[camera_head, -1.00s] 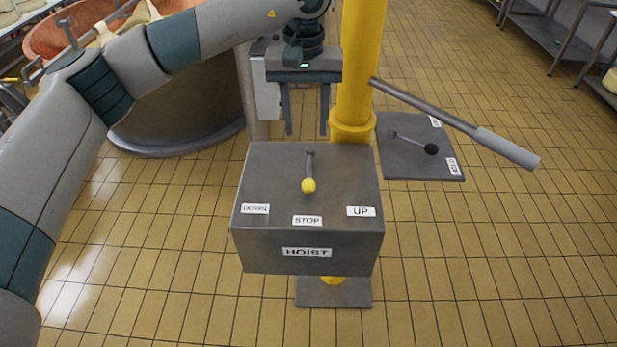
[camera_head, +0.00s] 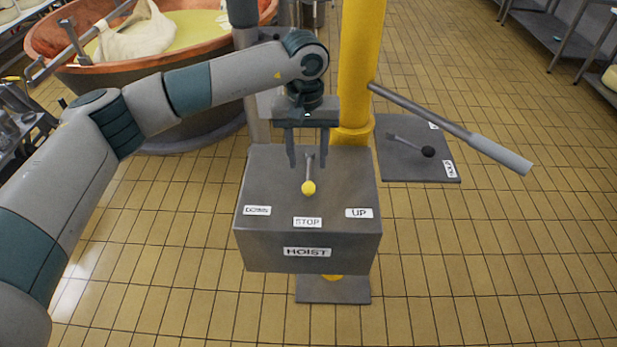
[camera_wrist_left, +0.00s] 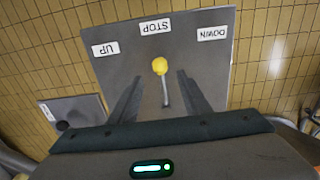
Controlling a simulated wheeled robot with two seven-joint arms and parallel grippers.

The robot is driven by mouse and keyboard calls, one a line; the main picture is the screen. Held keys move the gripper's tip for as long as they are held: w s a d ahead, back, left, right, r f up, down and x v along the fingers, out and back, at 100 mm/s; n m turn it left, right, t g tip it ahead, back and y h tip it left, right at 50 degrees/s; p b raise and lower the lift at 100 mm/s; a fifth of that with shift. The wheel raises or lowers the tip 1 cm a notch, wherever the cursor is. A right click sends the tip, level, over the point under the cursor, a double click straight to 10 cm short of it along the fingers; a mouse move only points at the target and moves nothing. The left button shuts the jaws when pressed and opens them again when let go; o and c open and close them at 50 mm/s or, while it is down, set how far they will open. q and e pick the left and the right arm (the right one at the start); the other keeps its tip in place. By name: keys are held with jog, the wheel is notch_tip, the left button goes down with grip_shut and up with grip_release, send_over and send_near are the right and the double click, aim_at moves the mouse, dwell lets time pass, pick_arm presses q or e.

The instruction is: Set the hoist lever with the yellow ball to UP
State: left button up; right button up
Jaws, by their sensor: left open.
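The hoist lever with the yellow ball (camera_head: 308,188) stands on the grey HOIST box (camera_head: 270,170). Its ball points toward the STOP label (camera_head: 307,222), between the DOWN label (camera_head: 257,211) and the UP label (camera_head: 359,213). My left gripper (camera_head: 308,163) is open above the back part of the box, its fingers on either side of the lever's rod in the picture. In the left wrist view the yellow ball (camera_wrist_left: 160,66) shows beyond and between the open fingers, and no contact is visible. My right gripper is not in view.
A yellow post (camera_head: 360,70) rises behind the box, with a grey-handled bar (camera_head: 450,127) reaching right. A second plate with a black-ball lever (camera_head: 428,151) lies to the right. A copper vat (camera_head: 180,60) stands at back left. The tiled floor is clear at front right.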

aim_at(309, 185)
pick_arm(q)
notch_tip(309, 185, down, 8)
jog(key=p, duration=0.3)
jog(key=shift+d, duration=0.15)
jog(key=shift+f+p, duration=0.4)
jog(key=shift+f, duration=0.3)
grip_shut()
